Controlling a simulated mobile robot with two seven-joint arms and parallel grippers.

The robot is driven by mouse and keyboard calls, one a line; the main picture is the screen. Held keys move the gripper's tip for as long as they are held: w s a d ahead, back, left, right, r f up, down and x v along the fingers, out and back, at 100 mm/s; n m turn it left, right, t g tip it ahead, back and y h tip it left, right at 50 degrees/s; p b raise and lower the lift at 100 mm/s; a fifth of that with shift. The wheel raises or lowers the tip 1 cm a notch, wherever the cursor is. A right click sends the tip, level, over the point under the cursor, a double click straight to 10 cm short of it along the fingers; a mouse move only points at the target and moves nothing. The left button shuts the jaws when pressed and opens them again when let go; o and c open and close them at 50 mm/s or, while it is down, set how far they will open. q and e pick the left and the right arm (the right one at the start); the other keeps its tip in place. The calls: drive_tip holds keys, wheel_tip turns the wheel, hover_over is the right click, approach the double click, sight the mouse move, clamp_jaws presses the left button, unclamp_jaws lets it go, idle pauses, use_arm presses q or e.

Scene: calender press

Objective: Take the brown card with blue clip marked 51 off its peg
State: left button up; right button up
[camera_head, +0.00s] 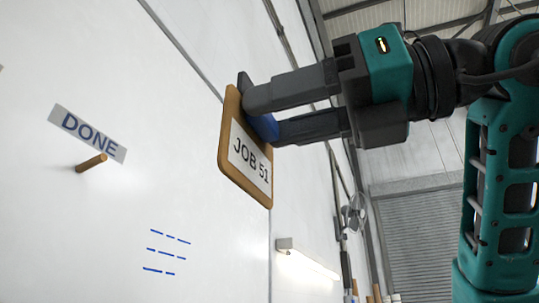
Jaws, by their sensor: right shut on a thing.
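The brown card (226,150) has a white label (249,158) reading "JOB 51". A blue clip (264,126) shows at its top edge, partly hidden by the fingers. My right gripper (264,115) comes in from the right and is shut on the card's blue clip, with one dark finger above and one below it. The card hangs tilted in front of the white wall. No peg shows at the card; whether one is hidden behind it I cannot tell. My left gripper is not in view.
A wooden peg (91,163) sticks out bare under a "DONE" sign (88,133) on the white wall (110,230) at left. Blue dashes (167,252) mark the wall lower down. A lit tube lamp (308,262) and a fan (354,212) are farther back.

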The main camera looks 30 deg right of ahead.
sight(272, 118)
drive_tip(key=shift+v, duration=2.05)
